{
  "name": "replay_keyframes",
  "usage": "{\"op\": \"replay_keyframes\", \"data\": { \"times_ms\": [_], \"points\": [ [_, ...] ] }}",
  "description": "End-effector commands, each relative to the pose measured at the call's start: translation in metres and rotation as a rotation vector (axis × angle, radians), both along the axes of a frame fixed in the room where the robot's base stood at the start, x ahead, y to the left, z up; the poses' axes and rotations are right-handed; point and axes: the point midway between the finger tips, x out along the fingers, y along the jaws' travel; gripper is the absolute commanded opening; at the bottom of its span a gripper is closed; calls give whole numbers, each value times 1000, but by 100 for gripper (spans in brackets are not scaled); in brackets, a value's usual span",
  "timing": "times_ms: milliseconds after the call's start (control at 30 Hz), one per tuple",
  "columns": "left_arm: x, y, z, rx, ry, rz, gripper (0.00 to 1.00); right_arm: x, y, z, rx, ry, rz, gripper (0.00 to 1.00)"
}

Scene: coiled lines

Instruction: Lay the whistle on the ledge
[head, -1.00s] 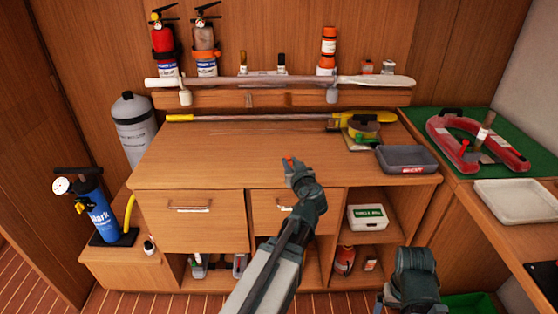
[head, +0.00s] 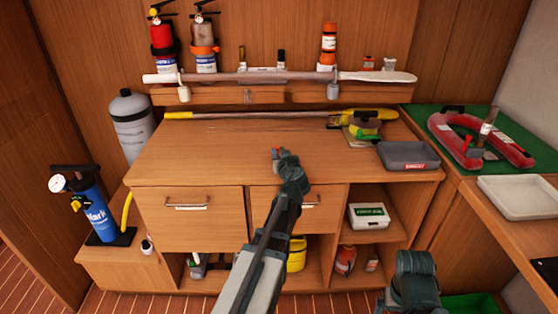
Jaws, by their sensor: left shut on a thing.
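Only a little of the whistle shows at the fingertips, and the jaws hide the rest. The ledge (head: 228,97) is the narrow wooden shelf along the back wall, beyond and above the gripper. Part of my right arm shows at the lower right, but its jaws are not visible.
A white-ended pole (head: 285,77) runs along the ledge's front on brackets. Two fire extinguishers (head: 164,48), an orange bottle (head: 328,45) and small items stand behind it. A boat hook (head: 250,115) lies at the cabinet top's back; a grey case (head: 407,156) sits right.

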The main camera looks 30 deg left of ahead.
Motion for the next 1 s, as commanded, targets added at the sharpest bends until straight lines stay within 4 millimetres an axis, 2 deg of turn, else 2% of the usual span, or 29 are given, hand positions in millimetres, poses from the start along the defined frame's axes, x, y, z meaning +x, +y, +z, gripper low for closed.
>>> {"op": "replay_keyframes", "data": {
  "times_ms": [33, 333, 500, 533, 700, 1000],
  "points": [
    [0, 0, -11, 0, 0, 0, 0, 0, 0, -11, 0, 0, 0, 99],
    [0, 0, -9, 1, 1, 0, 0, 0, 0, -9, 0, 0, 0, 99],
    [0, 0, -14, 1, 1, 0, 0, 0, 0, -14, 0, 0, 0, 99],
    [0, 0, -14, 1, 1, 0, 28, 0, 0, -14, 0, 0, 0, 99],
    [0, 0, -13, 0, 0, 0, 56, 0, 0, -13, 0, 0, 0, 99],
    [0, 0, -13, 0, 0, 0, 56, 0, 0, -13, 0, 0, 0, 99]
  ]
}}
